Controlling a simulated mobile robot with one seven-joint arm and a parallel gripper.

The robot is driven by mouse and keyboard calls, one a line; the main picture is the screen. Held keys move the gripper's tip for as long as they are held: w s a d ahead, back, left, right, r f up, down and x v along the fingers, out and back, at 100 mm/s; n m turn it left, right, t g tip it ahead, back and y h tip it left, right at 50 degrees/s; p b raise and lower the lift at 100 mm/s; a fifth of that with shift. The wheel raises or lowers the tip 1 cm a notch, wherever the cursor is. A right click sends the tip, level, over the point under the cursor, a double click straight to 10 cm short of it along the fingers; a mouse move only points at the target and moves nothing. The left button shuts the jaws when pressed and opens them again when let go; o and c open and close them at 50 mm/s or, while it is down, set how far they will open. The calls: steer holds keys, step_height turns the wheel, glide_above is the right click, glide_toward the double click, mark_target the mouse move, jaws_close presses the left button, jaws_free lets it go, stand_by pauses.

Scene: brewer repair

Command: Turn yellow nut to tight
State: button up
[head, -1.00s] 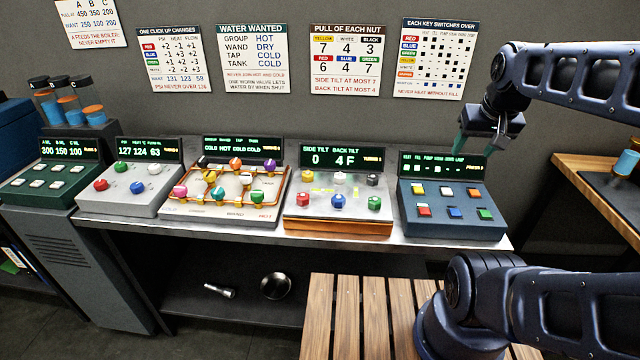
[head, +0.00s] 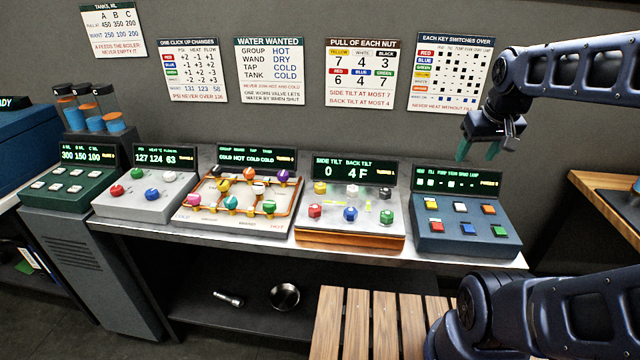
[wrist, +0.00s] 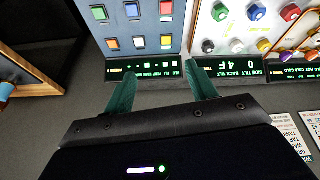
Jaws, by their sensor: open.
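The tilt panel (head: 375,222) stands on the bench right of centre in the head view, with several coloured nuts on its pale top. The yellow nut (head: 320,188) is at its back left; it also shows in the wrist view (wrist: 264,45). The panel's display (head: 354,169) reads side tilt 0 and back tilt 4 F. My gripper (head: 478,152) is open and empty, its teal fingers pointing down above the back of the blue key panel (head: 468,240), right of the yellow nut and well apart from it. In the wrist view my fingers (wrist: 160,85) are spread with nothing between them.
A wall chart titled "Pull of each nut" (head: 363,72) lists yellow 7. A slatted wooden surface (head: 340,325) is in front. The air above the panels is clear.

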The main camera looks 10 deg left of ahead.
steer(key=w+a+n+g, duration=0.1)
steer(key=w+a+n, duration=0.4)
steer(key=w+a, duration=0.25)
steer(key=n+g, duration=0.3)
steer(key=n, duration=1.1)
glide_above(320, 185)
step_height(320, 185, down, 13)
step_height(320, 185, down, 10)
steer(key=shift+f, duration=0.1)
steer(key=shift+c, duration=0.5)
steer(key=c, duration=0.9)
